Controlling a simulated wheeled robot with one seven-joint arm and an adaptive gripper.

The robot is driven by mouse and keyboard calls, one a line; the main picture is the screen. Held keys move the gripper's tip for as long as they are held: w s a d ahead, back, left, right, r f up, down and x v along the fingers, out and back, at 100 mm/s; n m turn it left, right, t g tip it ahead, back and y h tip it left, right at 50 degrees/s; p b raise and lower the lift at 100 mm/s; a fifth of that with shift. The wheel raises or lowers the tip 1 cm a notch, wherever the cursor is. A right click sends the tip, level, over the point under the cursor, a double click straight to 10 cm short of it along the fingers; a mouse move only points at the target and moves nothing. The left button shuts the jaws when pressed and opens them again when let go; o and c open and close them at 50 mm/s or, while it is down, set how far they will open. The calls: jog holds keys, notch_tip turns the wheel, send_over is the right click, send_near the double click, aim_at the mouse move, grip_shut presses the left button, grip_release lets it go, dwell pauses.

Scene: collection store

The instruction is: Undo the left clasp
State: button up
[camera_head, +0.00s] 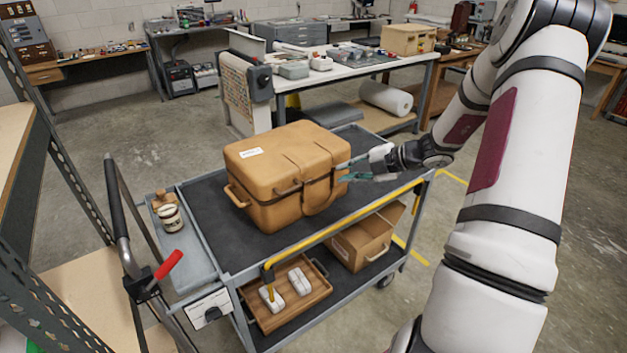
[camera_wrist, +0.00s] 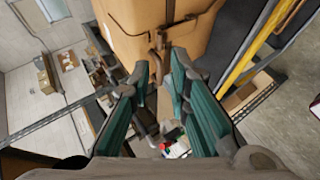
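A tan leather case (camera_head: 275,175) with a white label stands closed on the cart's dark top. A handle (camera_head: 288,190) and straps show on its front side, with another handle at its left end. I cannot clearly make out the left clasp in the head view. My gripper (camera_head: 346,170) is at the case's right end, its two teal fingers apart. In the wrist view the case (camera_wrist: 130,30) lies ahead of the open fingers (camera_wrist: 160,66). A small brown fitting (camera_wrist: 157,45) on the case lies near the fingertips, between them; I cannot tell whether it is a clasp or whether they touch it.
The cart (camera_head: 215,225) has a yellow rail (camera_head: 340,228) along its front edge. A jar (camera_head: 171,217) stands on its left side shelf. A cardboard box (camera_head: 360,245) and a wooden tray (camera_head: 318,300) are on its lower shelf. A cluttered white table (camera_head: 400,62) stands behind.

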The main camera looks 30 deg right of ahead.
aim_at(310, 180)
jog(key=x, duration=1.1)
jog(key=shift+w+a+f+p, duration=0.1)
jog(key=shift+a+p, duration=0.05)
jog(key=shift+p, duration=0.15)
grip_shut()
